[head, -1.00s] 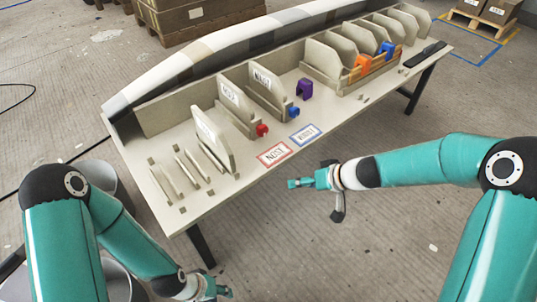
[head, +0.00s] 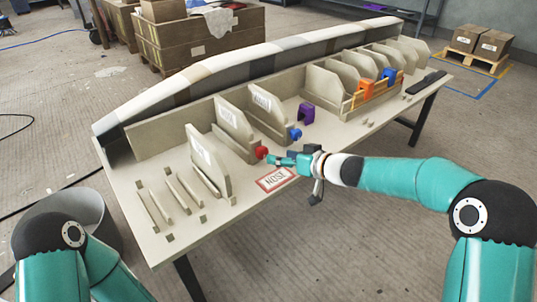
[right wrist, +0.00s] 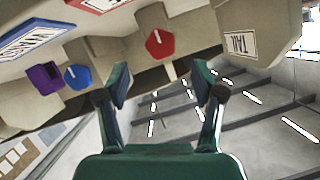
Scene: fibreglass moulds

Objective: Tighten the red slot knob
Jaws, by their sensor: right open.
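The red slot knob (head: 262,152) sits at the front end of a pale slotted holder on the table. In the right wrist view the red knob (right wrist: 160,44) shows a faceted face with a pale pointer mark. My right gripper (head: 277,160) is just to the right of the red knob. In the right wrist view my right gripper (right wrist: 163,88) is open and empty, its fingers apart, with the knob ahead between and beyond the tips. I see no contact. My left arm shows at the lower left, but its gripper is outside the view.
A blue knob (head: 295,134) and a purple clip (head: 306,114) are close by on the right. A red-framed card (head: 276,179) lies in front of the knob. Upright panels (head: 207,160) stand left of it. A wooden rack with orange and blue clips (head: 372,95) is farther right.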

